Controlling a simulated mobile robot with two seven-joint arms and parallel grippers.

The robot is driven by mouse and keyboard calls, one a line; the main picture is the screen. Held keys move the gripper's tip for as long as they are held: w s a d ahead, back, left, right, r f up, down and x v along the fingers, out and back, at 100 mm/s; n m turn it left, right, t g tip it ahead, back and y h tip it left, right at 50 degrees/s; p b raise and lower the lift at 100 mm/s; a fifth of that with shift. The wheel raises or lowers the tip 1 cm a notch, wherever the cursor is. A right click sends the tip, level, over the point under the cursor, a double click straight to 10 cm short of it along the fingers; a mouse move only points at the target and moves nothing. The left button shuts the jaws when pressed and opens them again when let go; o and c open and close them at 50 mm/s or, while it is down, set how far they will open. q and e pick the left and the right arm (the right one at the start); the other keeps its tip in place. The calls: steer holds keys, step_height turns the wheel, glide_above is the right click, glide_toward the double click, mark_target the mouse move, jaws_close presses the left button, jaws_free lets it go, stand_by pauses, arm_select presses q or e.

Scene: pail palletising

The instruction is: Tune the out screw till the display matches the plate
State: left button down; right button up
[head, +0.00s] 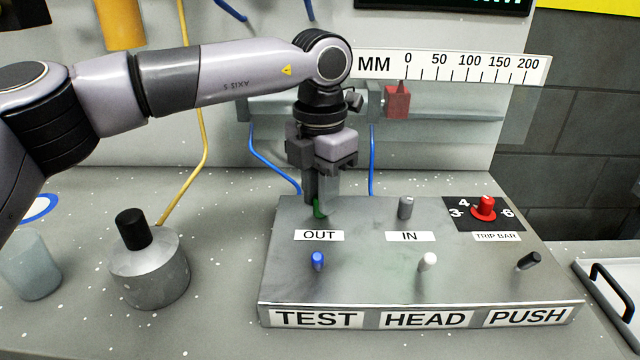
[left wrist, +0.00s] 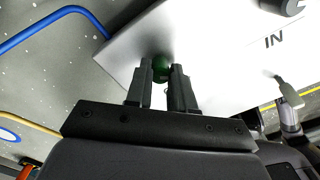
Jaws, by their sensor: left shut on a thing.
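The out screw (head: 318,209) is a small green knob behind the OUT label on the grey test panel (head: 365,240). My left gripper (head: 320,205) points down and is shut on it. In the left wrist view the green screw (left wrist: 162,66) shows between the fingertips (left wrist: 161,72). The display (head: 490,3) is a dark screen at the top edge, cut off, with only the bottoms of green characters showing, so its value is unreadable. I cannot tell which plate carries the value to match. My right gripper is not in view.
A grey IN screw (head: 406,208) and a red TRIP BAR knob (head: 485,208) share the panel with blue, white and black levers. A MM scale (head: 450,66) with a red pointer block (head: 397,99) is behind. A black-knobbed metal cylinder (head: 150,270) stands left.

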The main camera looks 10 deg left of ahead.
arm_select(q)
steer(key=m+p, duration=0.1)
steer(key=m, duration=0.2)
steer(key=shift+m+p, duration=0.4)
steer(key=shift+m, duration=0.3)
steer(key=c, duration=1)
jaws_free()
steer(key=shift+o, duration=0.2)
step_height(320, 180, up, 7)
steer(key=shift+r, duration=0.1)
steer(key=shift+s, duration=0.1)
